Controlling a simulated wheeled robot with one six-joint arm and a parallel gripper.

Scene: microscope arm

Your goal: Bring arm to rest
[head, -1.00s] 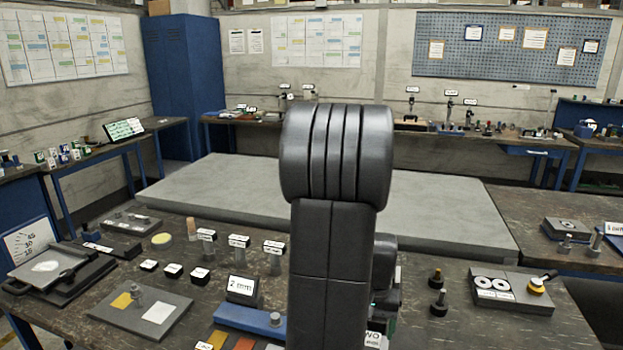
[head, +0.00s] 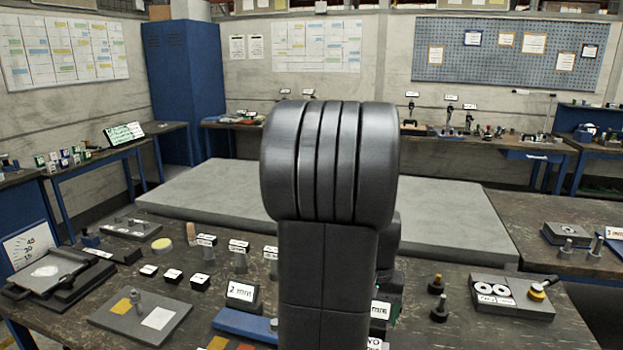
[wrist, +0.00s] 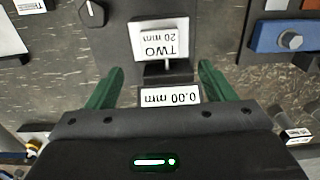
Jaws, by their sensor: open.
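My arm (head: 325,260), dark grey, stands upright in the middle of the head view and hides part of the bench. My gripper (wrist: 158,85) shows in the wrist view with its two green fingers spread apart. Nothing is held between them. A label reading "TWO 20 mm" (wrist: 165,43) lies upside down in the picture just beyond the fingers, on a grey block. A "0.00 mm" label (wrist: 170,97) shows between the finger bases.
The dark bench holds a "2 mm" block (head: 242,292), a grey plate with coloured squares (head: 165,335), a blue bar (head: 240,324) and a grey tray with white rings (head: 510,298). A black knob (wrist: 93,14) is near the left finger. Dark posts (head: 438,308) stand right of my arm.

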